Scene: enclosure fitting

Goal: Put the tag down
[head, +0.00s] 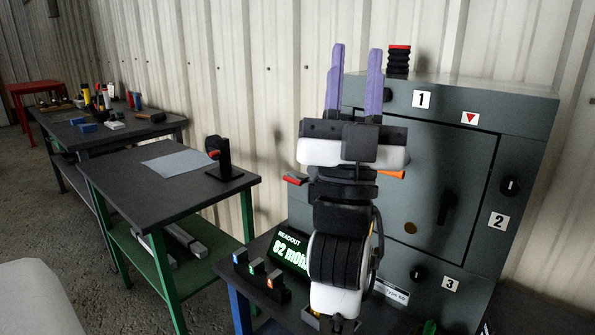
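My gripper (357,50) points upward in front of the grey enclosure (535,135). Its two purple fingers stand apart, with only the ribbed wall showing between them, so it looks open and empty. I cannot make out a tag for certain anywhere. A red-ended piece (294,180) and an orange piece (391,174) stick out on either side behind my gripper's wrist; what they belong to is hidden. The enclosure carries number plates 1, 2 and 3 and a plate with a red triangle (470,118). My arm hides its left part.
A readout box (290,250) shows green text, beside a block with coloured buttons (262,277). A dark side table (125,190) holds a grey sheet (180,163) and a black stand (223,160). A farther bench (85,138) carries several tools. A black ribbed stack (398,63) tops the enclosure.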

